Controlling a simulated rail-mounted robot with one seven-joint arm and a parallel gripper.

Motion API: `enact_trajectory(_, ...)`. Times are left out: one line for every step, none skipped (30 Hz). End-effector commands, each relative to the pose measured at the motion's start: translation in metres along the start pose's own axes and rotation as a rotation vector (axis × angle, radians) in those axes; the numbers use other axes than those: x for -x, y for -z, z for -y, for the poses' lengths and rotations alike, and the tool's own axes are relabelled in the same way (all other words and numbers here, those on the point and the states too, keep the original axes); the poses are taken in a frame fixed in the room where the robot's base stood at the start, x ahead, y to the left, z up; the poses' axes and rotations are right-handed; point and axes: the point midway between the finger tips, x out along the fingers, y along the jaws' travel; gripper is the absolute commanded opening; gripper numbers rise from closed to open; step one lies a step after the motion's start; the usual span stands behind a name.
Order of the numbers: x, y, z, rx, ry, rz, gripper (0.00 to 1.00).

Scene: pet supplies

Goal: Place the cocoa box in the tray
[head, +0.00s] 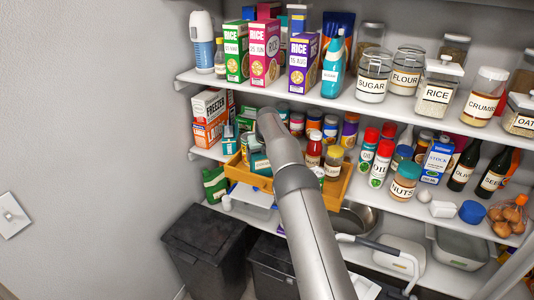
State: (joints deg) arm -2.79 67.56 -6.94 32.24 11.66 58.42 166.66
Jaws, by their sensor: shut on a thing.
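A wooden tray (338,192) with raised sides sits on the middle shelf, partly covered by my arm. A red bottle (314,150) and a yellow-capped jar (333,162) stand at its right part. A teal package (260,164) shows at its left part, beside my arm; its label is too small to read. I cannot make out which thing is the cocoa box. My arm reaches from the bottom of the picture up to the tray area. My gripper is hidden behind the arm's far end, so its jaws and anything between them do not show.
The upper shelf (425,118) overhangs the tray area, with rice boxes (266,52) and labelled jars above. Freezer boxes (209,115) stand left of the tray. Red-capped oil cans (381,163) and a nuts jar (404,181) stand right. Dark bins (208,245) are below.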

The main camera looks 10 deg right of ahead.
Motion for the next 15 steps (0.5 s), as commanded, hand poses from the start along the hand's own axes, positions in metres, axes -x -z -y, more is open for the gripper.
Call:
enact_trajectory(-0.0025,0.0011,0.0001,0.000,0.000,0.000,0.48)
enact_trajectory(-0.0045,0.0018,0.0001,0.000,0.000,0.001,0.48)
enact_trajectory(-0.0066,0.0027,0.0002,0.000,0.000,0.002,0.48)
enact_trajectory(-0.0076,0.0032,0.0001,0.001,0.000,0.002,0.48)
enact_trajectory(-0.0082,0.0035,0.0001,0.001,0.000,0.002,0.48)
enact_trajectory(-0.0086,0.0036,0.0001,0.001,0.000,0.002,0.48)
enact_trajectory(-0.0086,0.0035,0.0001,0.001,0.000,0.002,0.48)
enact_trajectory(-0.0086,0.0035,0.0001,0.001,0.000,0.002,0.48)
enact_trajectory(-0.0085,0.0035,0.0001,0.001,0.000,0.002,0.48)
enact_trajectory(-0.0085,0.0035,0.0001,0.001,0.000,0.002,0.48)
enact_trajectory(-0.0085,0.0035,0.0001,0.001,0.000,0.002,0.48)
enact_trajectory(-0.0087,0.0035,0.0001,0.001,0.000,0.002,0.48)
enact_trajectory(-0.0092,0.0038,0.0000,0.001,0.000,0.002,0.48)
enact_trajectory(-0.0100,0.0042,0.0000,0.001,0.000,0.002,0.48)
enact_trajectory(-0.0113,0.0048,0.0000,0.001,0.000,0.001,0.48)
